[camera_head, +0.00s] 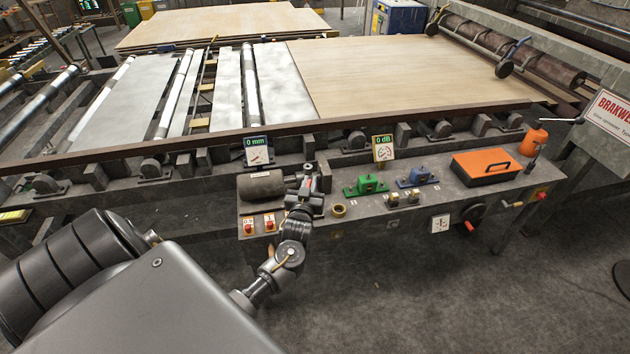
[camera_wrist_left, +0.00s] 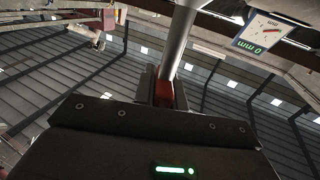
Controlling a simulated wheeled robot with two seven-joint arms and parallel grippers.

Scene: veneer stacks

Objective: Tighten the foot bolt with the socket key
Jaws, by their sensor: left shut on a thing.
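My left gripper (camera_head: 307,188) is over the front bench, just right of a dark motor-like cylinder (camera_head: 264,187). It is shut on the socket key (camera_head: 313,183), of which only a small red patch shows clearly in the head view. In the left wrist view the key's grey shaft (camera_wrist_left: 180,45) rises from a red part (camera_wrist_left: 163,93) between the fingers. I cannot make out the foot bolt; the gripper and cylinder may hide it. Whether the key touches anything cannot be told. My right gripper is not in view.
The bench (camera_head: 345,228) carries a brass ring (camera_head: 339,211), a green block (camera_head: 368,186), a blue block (camera_head: 417,178) and an orange case (camera_head: 486,166). A "0 mm" gauge (camera_head: 257,151) stands behind the cylinder. Red switches (camera_head: 269,222) sit at the bench's front left.

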